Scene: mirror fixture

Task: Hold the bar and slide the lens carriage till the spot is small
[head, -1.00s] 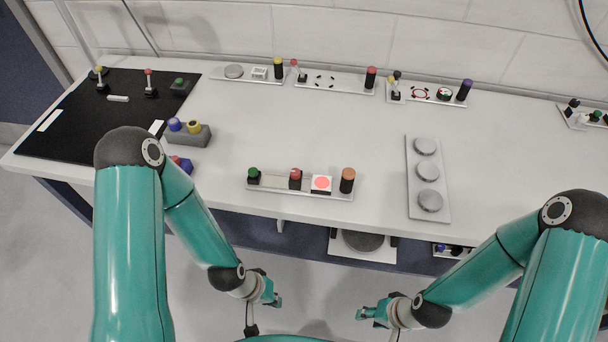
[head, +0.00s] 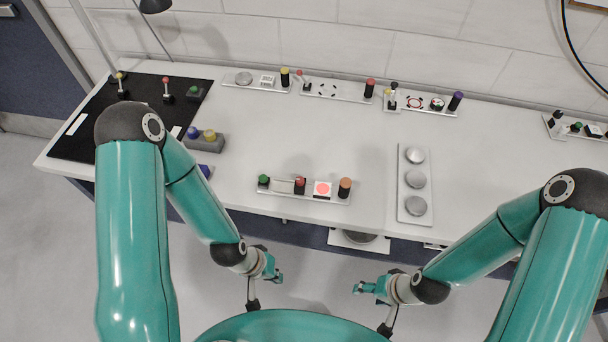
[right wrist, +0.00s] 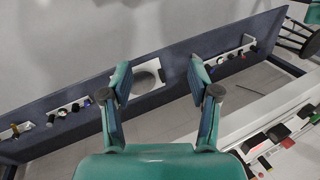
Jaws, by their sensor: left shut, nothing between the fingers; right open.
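A light strip fixture (head: 310,195) lies near the front edge of the white bench in the head view. It bears a green knob (head: 263,181) at the left, a pale bar (head: 284,187), a red-topped carriage (head: 300,185), a white plate with a large red spot (head: 322,189) and an orange-topped post (head: 345,186). My left gripper (head: 276,271) is shut and empty, in front of the bench, apart from the fixture. My right gripper (head: 362,287) is also in front of the bench, apart from everything. Its open, empty fingers show in the right wrist view (right wrist: 159,68).
A plate with several grey discs (head: 400,190) lies right of the fixture. A grey block with blue and yellow knobs (head: 207,142) stands left, near a black mat (head: 90,145). Other fixtures line the back. The bench middle is clear. Panels hang on the bench's front (right wrist: 70,128).

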